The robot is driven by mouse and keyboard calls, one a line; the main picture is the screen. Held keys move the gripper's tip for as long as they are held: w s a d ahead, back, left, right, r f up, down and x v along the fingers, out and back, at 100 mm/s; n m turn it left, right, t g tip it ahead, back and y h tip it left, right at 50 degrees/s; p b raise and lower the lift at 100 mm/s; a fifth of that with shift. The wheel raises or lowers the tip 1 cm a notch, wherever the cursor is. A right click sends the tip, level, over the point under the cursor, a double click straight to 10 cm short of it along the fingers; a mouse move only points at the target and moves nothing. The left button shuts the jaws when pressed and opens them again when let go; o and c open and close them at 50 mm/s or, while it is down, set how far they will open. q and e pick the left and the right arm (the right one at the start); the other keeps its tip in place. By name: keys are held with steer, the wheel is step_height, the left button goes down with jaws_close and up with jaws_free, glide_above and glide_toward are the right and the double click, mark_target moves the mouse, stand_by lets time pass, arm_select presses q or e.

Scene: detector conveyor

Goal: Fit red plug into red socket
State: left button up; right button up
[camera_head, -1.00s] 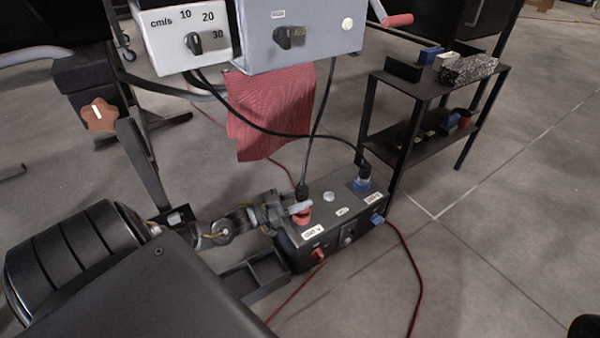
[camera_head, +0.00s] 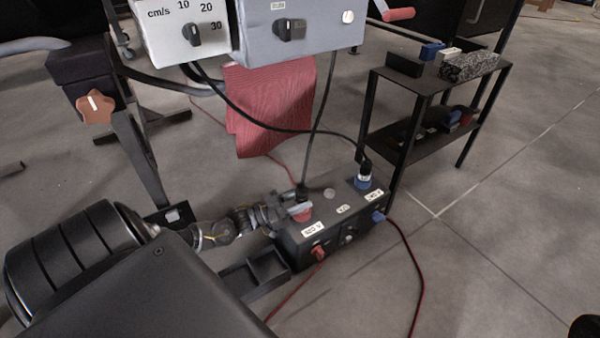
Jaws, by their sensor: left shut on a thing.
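The red plug (camera_head: 302,192) stands upright with its black top and black cable above the left end of the dark power box. My left gripper (camera_head: 297,208) reaches it from the left and is shut on it. Its fingers cover the plug's middle. Red (camera_head: 303,216) shows directly below the fingers, where the red socket on the box top is. Plug and socket overlap here, so I cannot tell how deep the plug sits. My right gripper is not in view.
Black cables hang from the grey control boxes (camera_head: 300,45) above. A red cloth (camera_head: 270,110) hangs behind. A black shelf (camera_head: 425,85) stands at the right. A dark open tray (camera_head: 268,267) lies in front.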

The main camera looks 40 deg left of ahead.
arm_select(q)
steer(key=shift+f+b, duration=0.6)
steer(key=shift+f, duration=0.3)
steer(key=shift+d+f, duration=0.15)
steer(key=shift+f, duration=0.25)
steer(key=shift+s+r+p, duration=0.1)
steer(key=shift+r+p, duration=0.45)
steer(key=shift+r, duration=0.05)
steer(key=shift+r+p, duration=1.2)
steer(key=shift+r, duration=0.1)
steer(key=shift+p, duration=0.5)
stand_by(0.8)
steer(key=shift+f+b, duration=1.25)
steer(key=shift+f, duration=0.45)
steer(key=o, duration=1.2)
